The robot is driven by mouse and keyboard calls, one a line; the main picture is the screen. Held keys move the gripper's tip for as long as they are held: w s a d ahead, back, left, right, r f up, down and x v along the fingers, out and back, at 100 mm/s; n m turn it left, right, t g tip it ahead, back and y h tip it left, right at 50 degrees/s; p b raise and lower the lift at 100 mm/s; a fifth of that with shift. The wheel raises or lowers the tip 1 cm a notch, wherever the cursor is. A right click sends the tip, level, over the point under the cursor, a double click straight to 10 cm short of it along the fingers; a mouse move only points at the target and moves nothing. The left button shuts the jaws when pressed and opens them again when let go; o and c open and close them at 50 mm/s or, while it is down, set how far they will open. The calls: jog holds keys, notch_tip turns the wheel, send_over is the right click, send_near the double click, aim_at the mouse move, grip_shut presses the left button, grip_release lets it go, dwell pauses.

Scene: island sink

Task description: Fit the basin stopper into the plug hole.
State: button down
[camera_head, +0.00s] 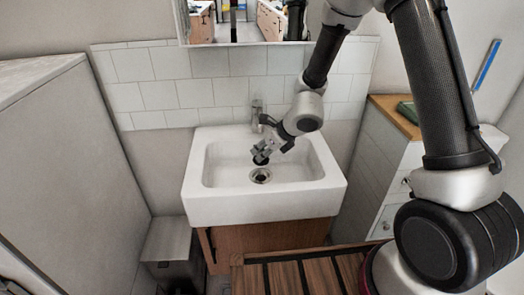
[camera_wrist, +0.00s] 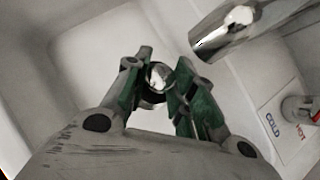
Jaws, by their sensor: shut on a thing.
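My gripper (camera_head: 266,154) reaches down into the white basin (camera_head: 262,207) in the head view. It is shut on the basin stopper (camera_head: 261,161), a small dark piece under the fingertips. In the wrist view the stopper's shiny round knob (camera_wrist: 159,76) sits between the green-lined fingers of my gripper (camera_wrist: 158,85), with a dark rim beside it. The plug hole (camera_head: 261,177), a metal ring with a dark centre, lies in the basin floor just below the stopper in the picture. The stopper appears above and apart from it. The plug hole is not visible in the wrist view.
The chrome tap (camera_head: 257,112) stands at the basin's back edge; its spout (camera_wrist: 228,32) is close to my gripper's right in the wrist view. A cold/hot label (camera_wrist: 283,124) is beside it. A drawer cabinet (camera_head: 384,165) stands right, a slatted wooden surface (camera_head: 318,274) in front.

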aim_at(266, 161)
jog(key=shift+f, duration=2.9)
jog(key=shift+f, duration=1.05)
jog(key=c, duration=1.1)
grip_release()
jog(key=v, duration=1.2)
jog(key=shift+s, duration=0.1)
